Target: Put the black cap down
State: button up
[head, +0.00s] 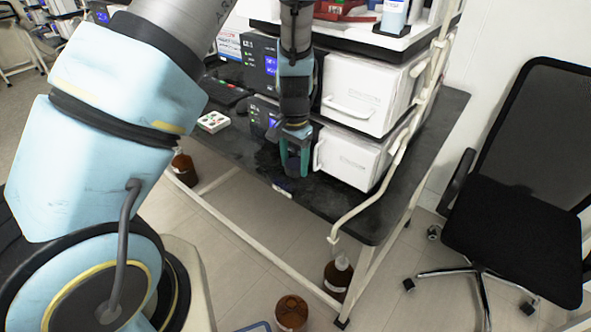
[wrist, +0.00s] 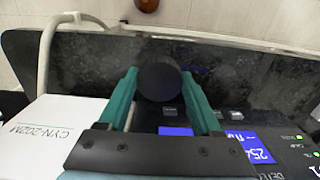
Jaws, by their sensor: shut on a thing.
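The black cap (wrist: 160,82) is a dark round disc between the tips of the two teal fingers in the wrist view. My gripper (head: 294,166) is shut on it and points down over the front part of the black bench top (head: 243,152). In the head view the cap is hard to make out against the dark bench. I cannot tell whether its underside touches the bench or hangs just above it.
White instrument boxes (head: 352,153) stand close to the right of my gripper, with grey display modules (head: 259,62) behind. A small tray with coloured items (head: 213,122) lies to the left. Brown bottles (head: 338,274) stand on the floor. A black chair (head: 520,190) is at right.

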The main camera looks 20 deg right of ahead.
aim_at(295, 165)
notch_tip(295, 165, down, 3)
jog(key=shift+f+p, duration=0.2)
jog(key=shift+p, duration=0.35)
jog(key=shift+d+f+p, duration=0.2)
jog(key=shift+f+p, duration=0.25)
jog(key=shift+f, duration=0.05)
jog(key=shift+w+f, duration=0.1)
jog(key=shift+f, duration=0.1)
jog(key=shift+f+b, duration=0.15)
jog(key=shift+b, duration=0.15)
jog(key=o, duration=1.3)
notch_tip(295, 165, up, 13)
jog(key=shift+f+b, duration=0.2)
jog(key=shift+b, duration=1.05)
